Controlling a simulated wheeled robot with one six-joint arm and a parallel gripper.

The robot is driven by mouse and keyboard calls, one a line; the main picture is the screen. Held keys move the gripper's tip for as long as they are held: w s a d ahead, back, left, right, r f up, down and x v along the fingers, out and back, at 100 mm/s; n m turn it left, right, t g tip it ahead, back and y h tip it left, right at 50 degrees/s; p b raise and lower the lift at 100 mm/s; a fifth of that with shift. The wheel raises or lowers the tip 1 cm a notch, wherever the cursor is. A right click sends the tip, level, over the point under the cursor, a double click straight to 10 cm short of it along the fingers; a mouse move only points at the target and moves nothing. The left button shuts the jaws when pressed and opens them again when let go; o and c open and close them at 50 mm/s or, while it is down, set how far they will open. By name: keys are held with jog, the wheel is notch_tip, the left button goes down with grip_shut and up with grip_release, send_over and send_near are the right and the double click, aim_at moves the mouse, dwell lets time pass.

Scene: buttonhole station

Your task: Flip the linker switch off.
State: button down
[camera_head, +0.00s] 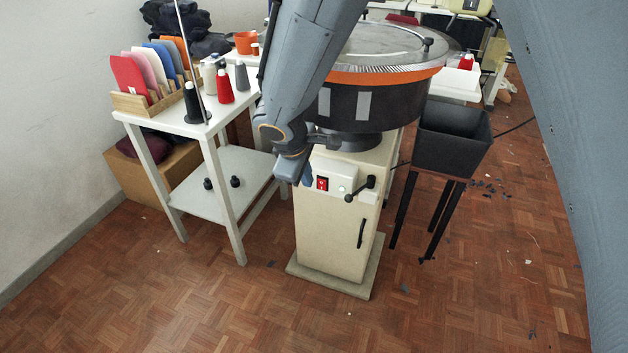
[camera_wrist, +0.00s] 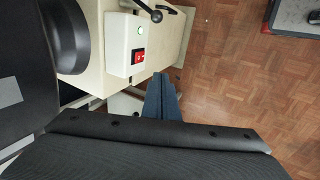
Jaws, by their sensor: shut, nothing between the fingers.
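The linker is a round dark drum with an orange band (camera_head: 390,77) on a cream cabinet (camera_head: 335,235). My gripper (camera_head: 307,178) is shut and empty, just left of the switch in the head view. In the wrist view its blue fingers (camera_wrist: 160,80) are together, below and right of the switch, apparently apart from it.
A black lever (camera_head: 360,188) projects beside the lamp. A white side table (camera_head: 190,128) with yarn cones stands left. A black bin (camera_head: 452,140) on a stand is right of the cabinet.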

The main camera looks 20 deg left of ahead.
aim_at(321, 182)
jog(key=shift+w+d+f+p, duration=0.2)
jog(key=shift+w+f, duration=1.8)
jog(key=shift+f, duration=0.05)
jog(key=shift+w+d+f+p, duration=0.15)
jog(key=shift+w+f+p, duration=0.05)
jog(key=shift+w+f, duration=1.8)
jog(key=shift+w+r, duration=0.1)
jog(key=shift+w, duration=0.25)
jog(key=shift+s, duration=0.1)
jog(key=shift+r, duration=0.1)
jog(key=shift+r+p, duration=0.65)
jog(key=shift+r, duration=0.1)
